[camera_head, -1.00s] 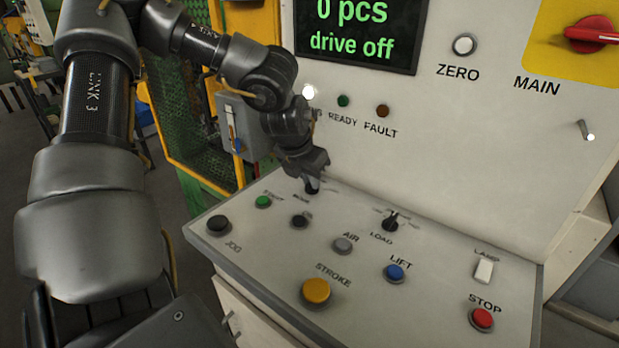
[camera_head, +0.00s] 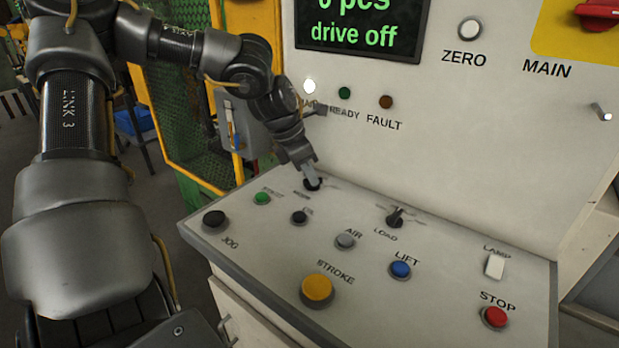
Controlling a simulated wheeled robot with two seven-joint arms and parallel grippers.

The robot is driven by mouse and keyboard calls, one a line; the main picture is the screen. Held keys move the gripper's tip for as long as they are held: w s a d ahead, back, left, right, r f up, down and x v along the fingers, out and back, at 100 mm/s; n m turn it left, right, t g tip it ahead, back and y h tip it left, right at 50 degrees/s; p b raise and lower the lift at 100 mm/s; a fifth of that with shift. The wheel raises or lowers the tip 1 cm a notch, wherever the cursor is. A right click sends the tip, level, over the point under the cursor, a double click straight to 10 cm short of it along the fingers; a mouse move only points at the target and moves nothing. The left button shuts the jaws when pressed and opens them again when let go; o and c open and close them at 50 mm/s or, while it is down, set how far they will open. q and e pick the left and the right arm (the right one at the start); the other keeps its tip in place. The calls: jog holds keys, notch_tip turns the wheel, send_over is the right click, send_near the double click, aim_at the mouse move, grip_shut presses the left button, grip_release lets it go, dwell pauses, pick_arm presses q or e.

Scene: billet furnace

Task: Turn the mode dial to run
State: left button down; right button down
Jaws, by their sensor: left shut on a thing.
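The mode dial (camera_head: 312,185) is a small dark knob at the back left of the sloping console top, with a small label in front of it. My left gripper (camera_head: 311,176) reaches down from the upper left and is shut on the dial. Its fingers hide most of the knob, so I cannot read where it points. The screen (camera_head: 360,22) above shows green text with "drive off". My right gripper is not in view.
The console (camera_head: 450,250) carries a load switch (camera_head: 396,216), a green button (camera_head: 262,198), a black jog button (camera_head: 214,218), a yellow stroke button (camera_head: 317,288), a blue lift button (camera_head: 401,269) and a red stop button (camera_head: 495,317). A green mesh guard (camera_head: 180,90) stands behind at left.

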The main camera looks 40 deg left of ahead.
pick_arm(q)
jog(key=shift+a+m+g+h, duration=0.1)
jog(key=shift+m+g+h, duration=0.3)
jog(key=shift+m, duration=0.8)
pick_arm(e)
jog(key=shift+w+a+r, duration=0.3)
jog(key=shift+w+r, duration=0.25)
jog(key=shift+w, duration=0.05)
pick_arm(q)
jog(key=c, duration=1.5)
grip_release()
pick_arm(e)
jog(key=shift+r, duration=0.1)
pick_arm(q)
jog(key=shift+o, duration=0.2)
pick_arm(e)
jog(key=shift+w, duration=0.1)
pick_arm(q)
jog(key=v, duration=1)
jog(key=shift+s+r, duration=0.15)
jog(key=shift+r, duration=0.15)
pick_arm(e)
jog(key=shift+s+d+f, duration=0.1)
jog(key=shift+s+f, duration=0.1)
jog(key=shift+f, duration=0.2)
pick_arm(q)
jog(key=shift+a, duration=0.1)
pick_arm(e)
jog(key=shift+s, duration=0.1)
